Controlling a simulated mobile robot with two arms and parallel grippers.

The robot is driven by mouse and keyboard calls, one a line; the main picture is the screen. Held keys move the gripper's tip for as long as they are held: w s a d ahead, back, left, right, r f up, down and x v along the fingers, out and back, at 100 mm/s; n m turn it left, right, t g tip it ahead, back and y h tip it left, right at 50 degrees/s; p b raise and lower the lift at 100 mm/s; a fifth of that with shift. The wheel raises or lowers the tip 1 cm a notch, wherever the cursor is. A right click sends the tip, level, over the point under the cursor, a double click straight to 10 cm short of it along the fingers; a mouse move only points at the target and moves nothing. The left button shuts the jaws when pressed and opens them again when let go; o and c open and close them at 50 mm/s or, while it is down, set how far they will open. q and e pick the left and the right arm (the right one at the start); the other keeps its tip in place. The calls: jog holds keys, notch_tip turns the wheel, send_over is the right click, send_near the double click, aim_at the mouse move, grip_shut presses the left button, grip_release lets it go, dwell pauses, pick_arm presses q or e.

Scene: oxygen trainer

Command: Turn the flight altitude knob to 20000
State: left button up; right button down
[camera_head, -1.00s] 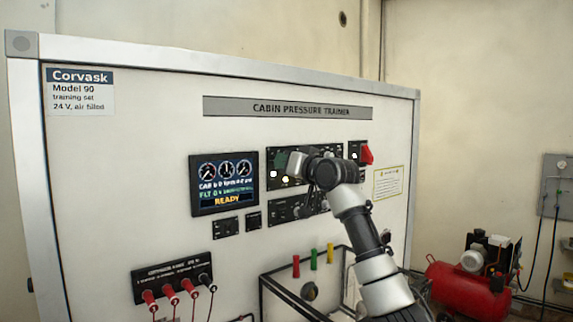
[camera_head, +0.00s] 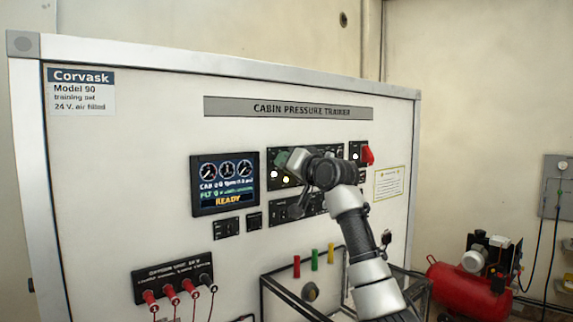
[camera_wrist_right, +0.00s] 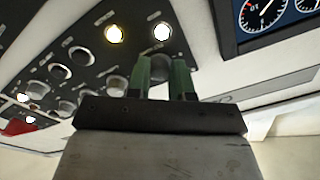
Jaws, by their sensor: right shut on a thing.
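My right gripper (camera_head: 284,159) reaches from the lower right to the upper black control panel (camera_head: 276,183) on the trainer's face. In the right wrist view its two green fingers (camera_wrist_right: 161,64) are shut on a round dark knob (camera_wrist_right: 160,72), one finger on each side. The knob's scale and pointer are hidden by the fingers, and its label cannot be read. The gripper and wrist cover the knob in the head view. The display (camera_head: 226,184), left of the panel, shows three gauges and READY; its small figures are blurred. My left gripper is not in view.
Two lit lamps (camera_wrist_right: 115,34) sit beside the held knob, with several other knobs further along the panel. A red-guarded switch (camera_head: 367,155) is to the right. A lower panel (camera_head: 281,213) and an open black frame (camera_head: 266,292) lie below my right arm.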

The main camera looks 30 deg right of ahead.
jog(key=c, duration=1.2)
grip_release()
jog(key=shift+s+d+r, duration=0.1)
jog(key=shift+d+r, duration=0.05)
jog(key=shift+r, duration=0.25)
jog(key=shift+o, duration=1)
jog(key=shift+f, duration=0.2)
jog(key=s+b, duration=0.6)
jog(key=s, duration=0.4)
jog(key=shift+s+d+f+b, duration=0.3)
jog(key=shift+s+d+f, duration=0.05)
jog(key=shift+d, duration=0.05)
